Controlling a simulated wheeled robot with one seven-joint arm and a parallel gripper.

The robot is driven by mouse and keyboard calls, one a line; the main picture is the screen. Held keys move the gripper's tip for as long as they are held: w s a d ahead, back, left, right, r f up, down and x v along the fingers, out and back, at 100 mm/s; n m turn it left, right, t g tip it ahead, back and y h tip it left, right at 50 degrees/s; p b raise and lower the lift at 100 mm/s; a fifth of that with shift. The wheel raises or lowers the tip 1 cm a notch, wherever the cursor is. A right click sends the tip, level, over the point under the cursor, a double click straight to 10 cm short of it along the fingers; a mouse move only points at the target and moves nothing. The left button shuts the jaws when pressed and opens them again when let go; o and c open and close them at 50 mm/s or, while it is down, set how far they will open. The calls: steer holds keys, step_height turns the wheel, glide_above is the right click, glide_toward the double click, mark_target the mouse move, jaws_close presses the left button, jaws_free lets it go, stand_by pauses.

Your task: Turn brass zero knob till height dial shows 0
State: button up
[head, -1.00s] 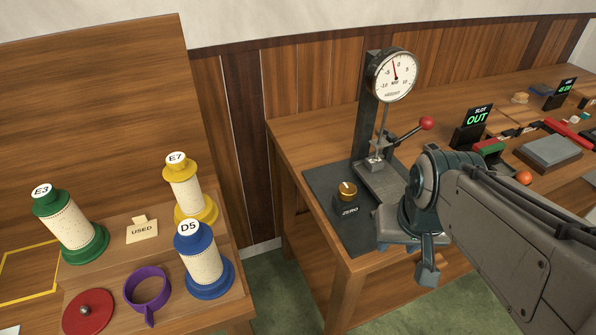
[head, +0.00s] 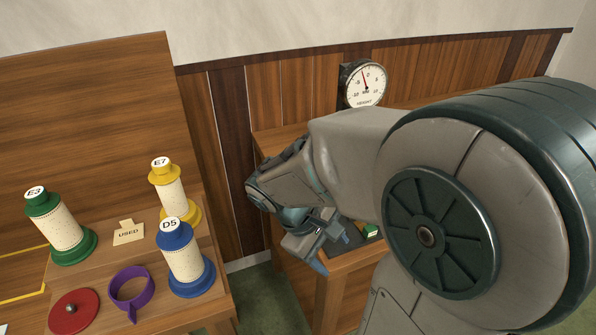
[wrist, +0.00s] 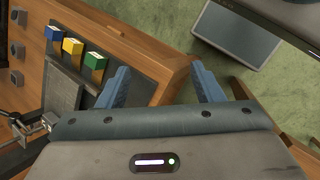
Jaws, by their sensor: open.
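The white height dial (head: 364,84) stands at the back in the head view. Its red needle points a little left of 0, between -5 and 0. The brass zero knob does not show in the head view now, where my arm covers its spot; I cannot make it out in the wrist view.
The wrist view shows blue (wrist: 53,33), yellow (wrist: 72,46) and green (wrist: 95,61) blocks on the bench, left of my fingers. On the left table stand green (head: 57,228), yellow (head: 173,190) and blue (head: 185,260) spools, with a purple ring (head: 131,290). Green floor (head: 252,295) separates the tables.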

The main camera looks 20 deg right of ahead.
steer(key=w+n+h, duration=0.1)
steer(key=d+f+n+h, duration=0.1)
steer(key=w+d+n+h, duration=0.1)
steer(key=shift+w+d+f+n+g+h, duration=0.15)
steer(key=shift+w+n+g+h, duration=0.15)
steer(key=shift+w+h, duration=0.1)
steer(key=w+n+h, duration=0.2)
steer(key=w+n+t+h, duration=0.1)
steer(key=w, duration=0.1)
steer(key=shift+d+f+n+h, duration=0.25)
steer(key=shift+d+n+h, duration=0.15)
steer(key=w+a+f+n+t+h, duration=0.1)
steer(key=w+a+n+t+h, duration=0.25)
steer(key=w+n+t, duration=0.45)
steer(key=shift+g+h, duration=0.25)
steer(key=shift+g, duration=0.45)
steer(key=x, duration=0.7)
steer(key=shift+w+d+f, duration=0.2)
steer(key=shift+w+d, duration=0.1)
steer(key=shift+d, duration=0.05)
steer(key=c, duration=1)
